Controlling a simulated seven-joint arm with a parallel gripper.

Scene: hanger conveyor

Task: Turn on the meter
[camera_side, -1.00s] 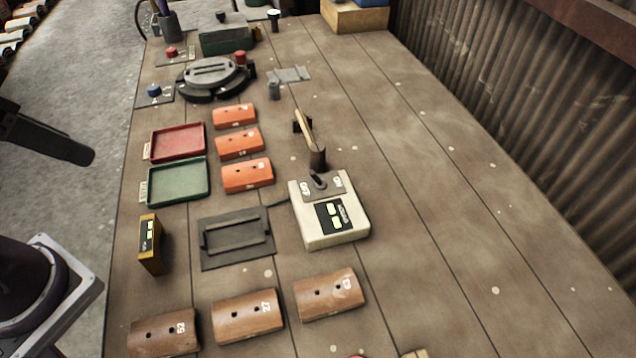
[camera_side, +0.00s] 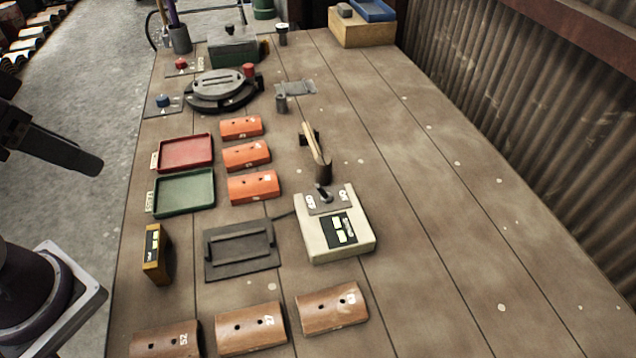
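The likely meter is a cream box (camera_side: 345,245) with a dark display panel (camera_side: 341,231) on the middle of the wooden bench. The panel shows two pale green-yellow windows; I cannot read them. A grey plate on its far end carries a dark switch knob (camera_side: 323,194), with OFF marked on the left and ON on the right. I cannot tell which way the knob is set. A smaller ochre box (camera_side: 156,254) with a similar display stands upright at the left edge. My gripper is not in view; only dark parts, probably of my arm, show at the far left.
Orange blocks (camera_side: 253,187), a green tray (camera_side: 183,211) and a red tray (camera_side: 186,138) are farther left.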

